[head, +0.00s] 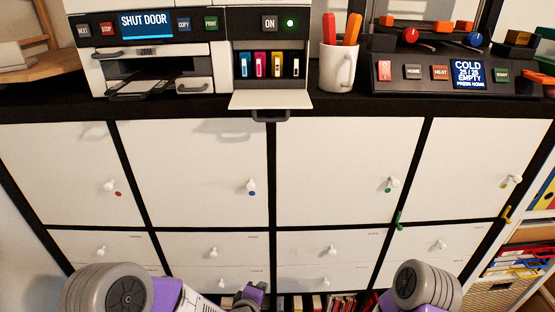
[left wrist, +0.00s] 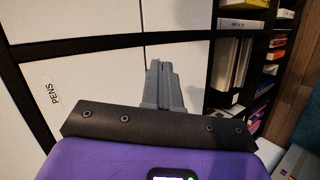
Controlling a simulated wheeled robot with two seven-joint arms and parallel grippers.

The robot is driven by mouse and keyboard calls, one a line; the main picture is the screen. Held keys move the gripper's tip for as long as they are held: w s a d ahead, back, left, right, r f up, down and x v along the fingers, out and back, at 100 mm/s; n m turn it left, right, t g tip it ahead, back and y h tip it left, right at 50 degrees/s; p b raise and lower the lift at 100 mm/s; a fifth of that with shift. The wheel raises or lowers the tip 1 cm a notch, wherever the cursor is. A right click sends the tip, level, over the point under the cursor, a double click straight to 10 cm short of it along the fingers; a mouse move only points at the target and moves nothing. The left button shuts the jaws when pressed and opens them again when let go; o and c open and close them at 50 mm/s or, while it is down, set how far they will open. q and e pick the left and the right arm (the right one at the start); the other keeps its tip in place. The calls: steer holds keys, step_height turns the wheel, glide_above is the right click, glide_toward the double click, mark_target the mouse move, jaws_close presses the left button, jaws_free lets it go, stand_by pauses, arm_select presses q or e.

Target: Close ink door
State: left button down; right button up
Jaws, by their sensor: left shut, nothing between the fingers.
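The printer (head: 150,55) stands on top of the shelf unit, and its display (head: 147,25) reads "SHUT DOOR". Its ink door (head: 270,100) is a white flap folded down and open, with a grey handle (head: 271,116) at its front edge. Several coloured ink cartridges (head: 261,65) show in the open bay above it. My left gripper (head: 243,301) is at the bottom edge of the head view, low and well apart from the door. In the left wrist view its grey fingers (left wrist: 164,84) are together and empty, in front of white shelf doors. My right gripper is out of view.
A white mug (head: 337,68) with orange pens stands just right of the door. A machine with a "COLD" display (head: 468,73) is farther right. White cabinet doors (head: 335,172) with knobs fill the front below. Space before them is clear.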

mark_target(271, 106)
arm_select(q)
steer(key=d+r+n+t+b, duration=0.1)
steer(key=d+r+n+t, duration=0.3)
steer(key=r, duration=0.7)
steer(key=d+r+n+t+b, duration=0.1)
steer(key=r+n+t, duration=0.4)
steer(key=r, duration=0.6)
steer(key=s+r+n+t+y+b, duration=0.1)
steer(key=s+r+n+t+y, duration=0.1)
steer(key=s+r+n, duration=0.4)
steer(key=s+r+n+t+y, duration=0.2)
steer(key=s+r+n, duration=0.1)
steer(key=r+n, duration=0.55)
steer(key=w+r+p, duration=0.5)
steer(key=w+r, duration=0.4)
steer(key=r, duration=0.2)
steer(key=shift+w+a+r+m, duration=0.25)
steer(key=shift+w+a+m, duration=0.05)
steer(key=shift+a+m, duration=0.15)
steer(key=shift+s+d, duration=0.1)
